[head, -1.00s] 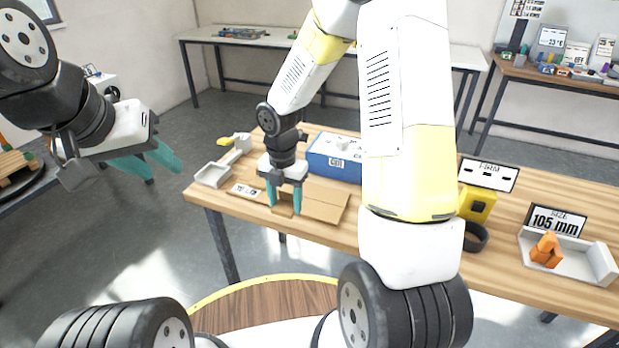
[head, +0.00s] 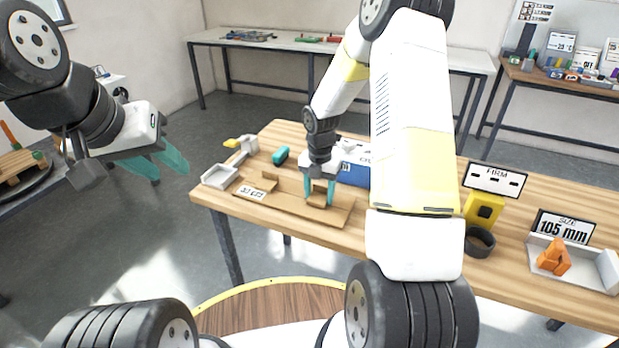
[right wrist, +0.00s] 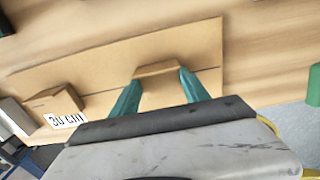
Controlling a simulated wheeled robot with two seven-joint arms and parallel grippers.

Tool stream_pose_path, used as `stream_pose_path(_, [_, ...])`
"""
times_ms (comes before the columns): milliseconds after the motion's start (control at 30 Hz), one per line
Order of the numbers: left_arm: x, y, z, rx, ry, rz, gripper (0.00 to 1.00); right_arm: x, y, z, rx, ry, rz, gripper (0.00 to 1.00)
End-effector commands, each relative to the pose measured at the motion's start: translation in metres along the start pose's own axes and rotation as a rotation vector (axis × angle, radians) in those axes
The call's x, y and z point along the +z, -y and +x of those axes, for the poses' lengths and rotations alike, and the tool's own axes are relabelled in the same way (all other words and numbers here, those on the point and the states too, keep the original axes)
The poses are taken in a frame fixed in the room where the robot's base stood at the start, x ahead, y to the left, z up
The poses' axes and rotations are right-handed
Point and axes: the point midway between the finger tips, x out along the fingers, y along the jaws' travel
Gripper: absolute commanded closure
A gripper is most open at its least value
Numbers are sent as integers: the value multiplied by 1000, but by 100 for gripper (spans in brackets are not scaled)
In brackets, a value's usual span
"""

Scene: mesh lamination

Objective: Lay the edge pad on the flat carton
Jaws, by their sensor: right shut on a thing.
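The flat carton (head: 338,212) is a thin brown sheet lying on the wooden table, long side toward me; it also shows in the right wrist view (right wrist: 110,68). My right gripper (head: 319,203) is over the carton's right half, fingers pointing down. It is shut on a small brown edge pad (right wrist: 160,80), which sits between the teal fingertips (right wrist: 160,88). I cannot tell whether the pad touches the carton. A second brown block (head: 263,181) sits near the carton's left end. My left gripper (head: 160,168) hangs empty, fingers apart, left of the table.
A white card with a printed length (head: 251,193) lies at the carton's left. Nearby are a grey tray (head: 219,177), a teal item (head: 280,156) and a blue box (head: 354,172). A yellow block (head: 483,210), black ring (head: 480,242) and white holder (head: 600,268) stand to the right.

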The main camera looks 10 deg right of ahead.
Motion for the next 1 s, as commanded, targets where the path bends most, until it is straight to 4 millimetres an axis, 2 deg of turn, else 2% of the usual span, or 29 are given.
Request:
stream_pose_path(300, [0,0,0,0,0,0,64,0,0,2,0,0,0,91])
stream_pose_path(333, [0,0,0,0,0,0,64,0,0,2,0,1,1,43])
stream_pose_path(433, [0,0,0,0,0,0,64,0,0,2,0,1,1,25])
stream_pose_path(767, [0,0,0,0,0,0,64,0,0,0,1,2,1,25])
stream_pose_path(867, [0,0,0,0,0,0,64,1,-1,-8,3,3,1,25])
stream_pose_path(1000, [0,0,0,0,0,0,64,2,0,-32,3,5,2,25])
